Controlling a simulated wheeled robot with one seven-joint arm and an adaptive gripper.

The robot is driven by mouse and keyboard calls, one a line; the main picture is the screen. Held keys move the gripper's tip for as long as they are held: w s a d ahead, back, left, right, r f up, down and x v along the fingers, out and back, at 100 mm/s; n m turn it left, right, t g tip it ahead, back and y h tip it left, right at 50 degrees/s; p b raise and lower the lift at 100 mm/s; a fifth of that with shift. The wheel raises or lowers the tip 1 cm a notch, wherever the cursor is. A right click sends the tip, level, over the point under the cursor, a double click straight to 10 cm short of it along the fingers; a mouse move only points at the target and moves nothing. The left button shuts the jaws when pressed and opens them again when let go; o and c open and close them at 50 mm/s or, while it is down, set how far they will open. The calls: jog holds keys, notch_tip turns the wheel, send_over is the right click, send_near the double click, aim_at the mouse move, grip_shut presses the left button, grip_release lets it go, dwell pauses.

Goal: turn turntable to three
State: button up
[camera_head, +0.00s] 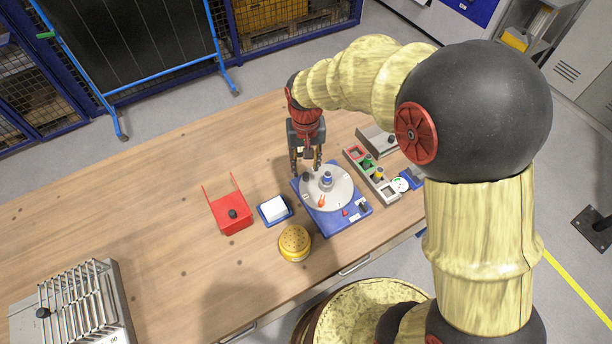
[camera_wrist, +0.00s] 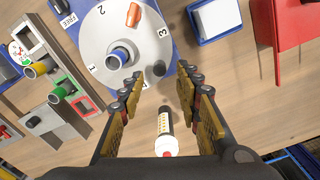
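The turntable is a light grey disc (camera_head: 343,194) on a blue base (camera_head: 334,222). In the wrist view the disc (camera_wrist: 105,35) shows the numbers 1, 2 and 3; 3 is on the side toward the white block. A blue-ringed cylinder (camera_wrist: 118,57) stands on the disc, and an orange piece (camera_wrist: 133,15) lies near its edge. A dark knob (camera_wrist: 159,69) sits at the disc's rim. My gripper (camera_head: 307,169) is open over the rim. Its fingers (camera_wrist: 160,75) lie either side of the knob, apart from it. A red triangle (camera_head: 346,212) marks the base.
A white block in a blue tray (camera_head: 274,210), a red holder (camera_head: 231,212) and a yellow round object (camera_head: 295,243) stand left of the turntable. A coloured sorting rack (camera_head: 371,176) is right. A white tube with a red end (camera_wrist: 165,134) shows between my fingers, beyond the rim.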

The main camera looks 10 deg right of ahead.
aim_at(306, 175)
notch_tip(306, 175, down, 6)
jog(key=shift+f+b, duration=0.15)
jog(key=shift+b, duration=0.5)
jog(key=shift+c, duration=1.1)
grip_shut()
